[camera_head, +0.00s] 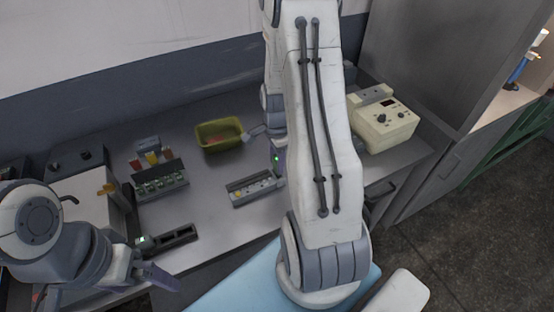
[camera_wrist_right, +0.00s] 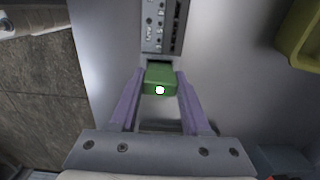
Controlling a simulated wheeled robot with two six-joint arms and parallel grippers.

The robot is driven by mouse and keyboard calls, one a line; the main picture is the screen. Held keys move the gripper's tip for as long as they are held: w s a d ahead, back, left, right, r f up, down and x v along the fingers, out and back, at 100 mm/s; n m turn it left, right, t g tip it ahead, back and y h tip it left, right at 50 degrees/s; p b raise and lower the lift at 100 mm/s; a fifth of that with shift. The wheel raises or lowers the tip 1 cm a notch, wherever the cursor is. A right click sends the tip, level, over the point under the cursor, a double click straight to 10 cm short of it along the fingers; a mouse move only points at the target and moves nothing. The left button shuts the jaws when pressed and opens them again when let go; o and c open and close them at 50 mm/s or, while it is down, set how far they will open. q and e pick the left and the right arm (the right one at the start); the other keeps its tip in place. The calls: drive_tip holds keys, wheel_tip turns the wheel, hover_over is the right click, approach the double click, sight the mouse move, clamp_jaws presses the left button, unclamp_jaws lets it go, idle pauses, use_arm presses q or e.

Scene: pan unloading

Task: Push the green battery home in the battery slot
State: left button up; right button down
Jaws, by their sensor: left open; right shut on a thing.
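The green battery (camera_wrist_right: 160,79) sits between the two purple fingers of my right gripper (camera_wrist_right: 161,84) in the right wrist view, with a white round mark on its near end. Its far end meets the dark opening of the battery slot (camera_wrist_right: 160,63) at the end of a grey panel (camera_wrist_right: 164,25); how deep it reaches cannot be told. In the head view the panel (camera_head: 252,190) lies on the bench, and my right gripper (camera_head: 277,160) is at its right end, partly hidden by my arm. My left gripper (camera_head: 158,274) is open, low at the left, apart from the panel.
A yellow-green bin (camera_head: 219,135) stands behind the panel. A rack of green-topped items (camera_head: 160,182) and a black holder (camera_head: 176,237) lie to the left. A cream instrument (camera_head: 382,122) stands at the right. Bare bench shows between the holder and the panel.

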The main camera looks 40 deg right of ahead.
drive_tip(key=shift+f+b, duration=1.2)
drive_tip(key=shift+f, duration=0.4)
idle(1.1)
drive_tip(key=shift+r, duration=0.2)
drive_tip(key=shift+f, duration=0.25)
idle(0.8)
drive_tip(key=shift+c, duration=1.4)
unclamp_jaws()
wheel_tip(320, 180, up, 11)
drive_tip(key=shift+f+b, duration=0.2)
drive_tip(key=shift+b, duration=0.3)
